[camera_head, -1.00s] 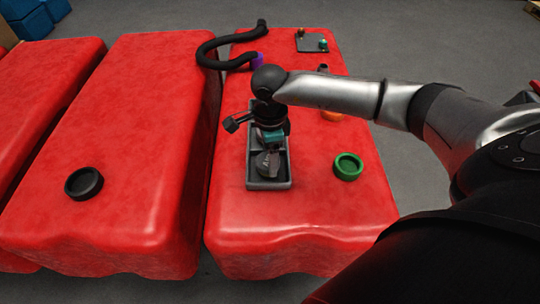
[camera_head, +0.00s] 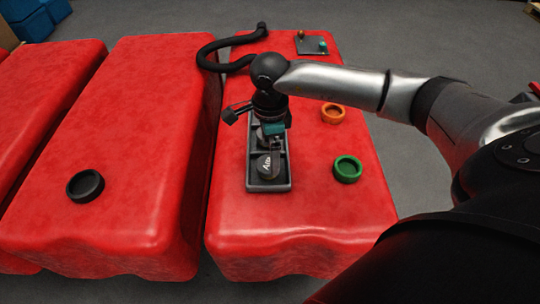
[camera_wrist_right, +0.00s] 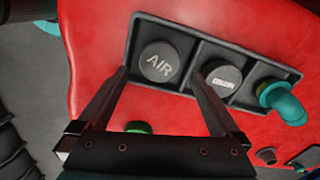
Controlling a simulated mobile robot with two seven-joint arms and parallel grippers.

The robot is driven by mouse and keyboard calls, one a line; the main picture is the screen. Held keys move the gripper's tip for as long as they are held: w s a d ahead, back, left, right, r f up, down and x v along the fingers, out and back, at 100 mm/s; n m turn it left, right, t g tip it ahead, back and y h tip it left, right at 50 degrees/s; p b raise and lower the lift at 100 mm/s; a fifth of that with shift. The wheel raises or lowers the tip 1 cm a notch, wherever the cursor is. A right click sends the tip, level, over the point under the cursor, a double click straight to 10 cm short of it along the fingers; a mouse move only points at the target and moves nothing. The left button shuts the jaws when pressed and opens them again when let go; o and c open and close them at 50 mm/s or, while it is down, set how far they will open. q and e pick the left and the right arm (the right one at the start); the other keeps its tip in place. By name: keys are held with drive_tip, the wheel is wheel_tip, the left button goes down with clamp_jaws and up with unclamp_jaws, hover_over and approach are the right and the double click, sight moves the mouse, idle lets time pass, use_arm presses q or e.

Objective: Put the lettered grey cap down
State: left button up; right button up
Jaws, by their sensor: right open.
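A dark tray (camera_head: 284,184) on the red-covered tank has a row of compartments. A round grey cap lettered AIR (camera_wrist_right: 160,63) lies face up in its end compartment; this cap (camera_head: 264,167) also shows in the head view. A second grey cap (camera_wrist_right: 221,80) with smaller lettering sits in the middle compartment. A teal elbow fitting (camera_wrist_right: 283,101) is in the far compartment. My right gripper (camera_head: 276,150) is open over the tray. In the wrist view its fingers (camera_wrist_right: 161,78) are apart, either side of the AIR cap, holding nothing. My left gripper is not in view.
A green ring (camera_head: 347,169) and an orange ring (camera_head: 333,113) lie right of the tray. A black hose (camera_head: 215,52) and a small grey plate (camera_head: 311,45) are at the back. A black ring (camera_head: 85,185) sits on the neighbouring red cover, otherwise bare.

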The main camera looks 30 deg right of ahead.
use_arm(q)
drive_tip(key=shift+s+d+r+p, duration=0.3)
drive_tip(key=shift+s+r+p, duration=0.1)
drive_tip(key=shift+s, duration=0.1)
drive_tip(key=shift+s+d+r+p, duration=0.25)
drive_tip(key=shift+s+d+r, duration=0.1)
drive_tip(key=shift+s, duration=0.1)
use_arm(e)
wheel_tip(320, 180, up, 9)
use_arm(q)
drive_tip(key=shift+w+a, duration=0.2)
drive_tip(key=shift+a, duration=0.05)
use_arm(e)
drive_tip(key=shift+f, duration=0.1)
